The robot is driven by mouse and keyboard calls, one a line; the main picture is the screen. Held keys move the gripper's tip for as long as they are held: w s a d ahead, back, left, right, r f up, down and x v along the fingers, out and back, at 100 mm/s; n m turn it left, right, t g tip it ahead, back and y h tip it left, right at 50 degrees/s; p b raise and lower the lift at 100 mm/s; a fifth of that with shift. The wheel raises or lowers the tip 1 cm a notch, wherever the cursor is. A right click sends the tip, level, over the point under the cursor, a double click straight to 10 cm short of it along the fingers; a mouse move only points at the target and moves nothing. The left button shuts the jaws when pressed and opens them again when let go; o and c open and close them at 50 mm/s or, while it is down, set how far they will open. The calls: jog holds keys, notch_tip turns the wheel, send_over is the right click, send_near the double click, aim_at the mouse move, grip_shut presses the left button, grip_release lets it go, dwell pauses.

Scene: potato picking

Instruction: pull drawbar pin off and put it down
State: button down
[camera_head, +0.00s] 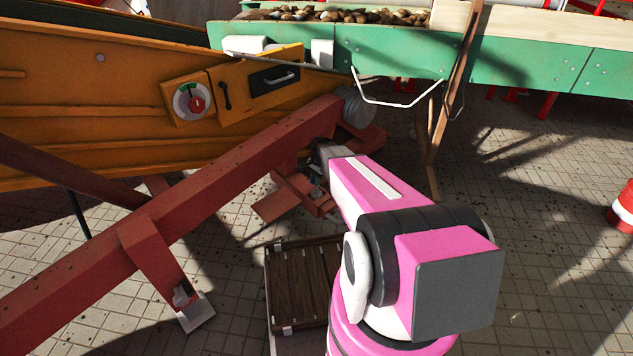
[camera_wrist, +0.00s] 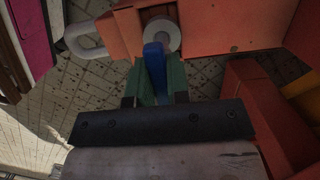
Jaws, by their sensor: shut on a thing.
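The blue drawbar pin (camera_wrist: 153,58) shows in the wrist view, between the green fingers of my gripper (camera_wrist: 158,72), which is shut on it. The far end of the pin meets a pale round ring (camera_wrist: 163,33) at the red-orange drawbar bracket (camera_wrist: 218,28). I cannot tell how much of the pin is inside the bracket. In the head view, my gripper reaches the red hitch parts (camera_head: 285,198) at the end of the red beam (camera_head: 200,205). There the pin is too small and shaded to make out.
A slatted wooden crate (camera_head: 267,285) stands on the tiled floor beside my arm. A grey metal loop (camera_wrist: 84,42) lies left of the bracket. The orange machine (camera_head: 90,100) and green conveyor (camera_head: 390,60) stand behind. Open floor lies right, with a red-and-white marker (camera_head: 624,205).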

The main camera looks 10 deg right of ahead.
jog(key=shift+r, duration=2)
jog(key=shift+r, duration=1.5)
jog(key=shift+r, duration=1.5)
jog(key=shift+r, duration=0.1)
jog(key=shift+r, duration=1.4)
jog(key=shift+r, duration=1.5)
